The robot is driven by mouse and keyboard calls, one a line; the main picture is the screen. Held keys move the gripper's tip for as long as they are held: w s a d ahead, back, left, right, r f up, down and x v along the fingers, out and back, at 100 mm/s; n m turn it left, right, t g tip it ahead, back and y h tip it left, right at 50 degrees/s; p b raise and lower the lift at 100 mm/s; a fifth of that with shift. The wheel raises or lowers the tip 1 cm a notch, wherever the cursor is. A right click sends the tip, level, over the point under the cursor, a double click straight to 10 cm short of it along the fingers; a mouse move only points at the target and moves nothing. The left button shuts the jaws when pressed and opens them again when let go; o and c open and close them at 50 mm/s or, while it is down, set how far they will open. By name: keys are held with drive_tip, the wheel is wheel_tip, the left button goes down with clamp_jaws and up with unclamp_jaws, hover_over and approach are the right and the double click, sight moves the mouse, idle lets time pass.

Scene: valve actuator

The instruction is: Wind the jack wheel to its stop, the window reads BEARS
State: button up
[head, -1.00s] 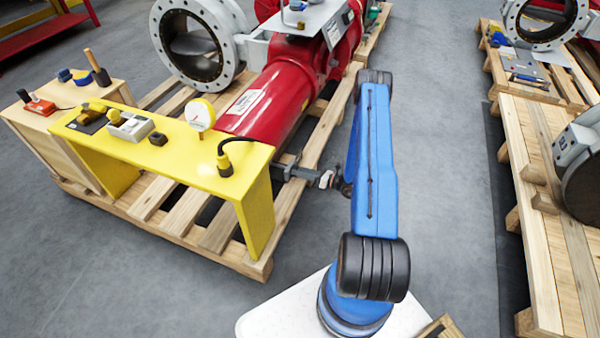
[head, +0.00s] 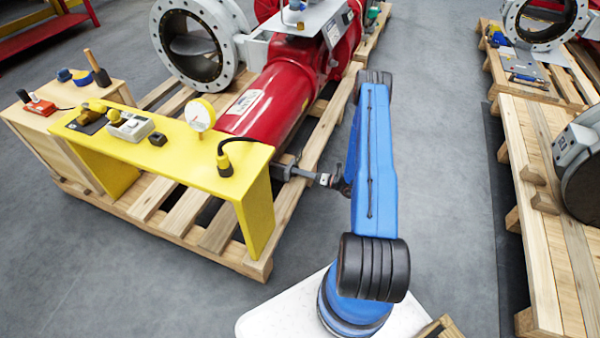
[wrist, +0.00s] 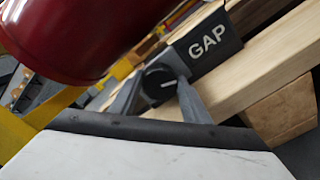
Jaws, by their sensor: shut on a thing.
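The jack wheel (wrist: 160,80) is a small dark round knob with a pale line on its face, in the middle of the wrist view. My gripper (wrist: 162,84) has one grey finger on each side of it and is shut on it. The dark window block (wrist: 209,43) beside the wheel reads GAP in white letters. In the head view my gripper (head: 328,180) is at the end of the grey jack (head: 290,171), below the red cylinder (head: 268,110). The wheel itself is too small to make out there.
The yellow bench (head: 255,190) with a dial gauge (head: 201,115) stands close left of my gripper. The red cylinder also overhangs at upper left in the wrist view (wrist: 70,35). A wooden pallet (head: 215,235) lies beneath. Grey floor (head: 440,190) is clear to the right of my arm.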

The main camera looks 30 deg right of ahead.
drive_tip(key=o, duration=1)
drive_tip(key=shift+o, duration=0.2)
drive_tip(key=n, duration=1)
drive_tip(key=shift+s+a+n, duration=0.1)
drive_tip(key=shift+a+n, duration=0.05)
drive_tip(key=shift+n, duration=0.25)
drive_tip(key=v, duration=1.7)
drive_tip(key=shift+s, duration=0.2)
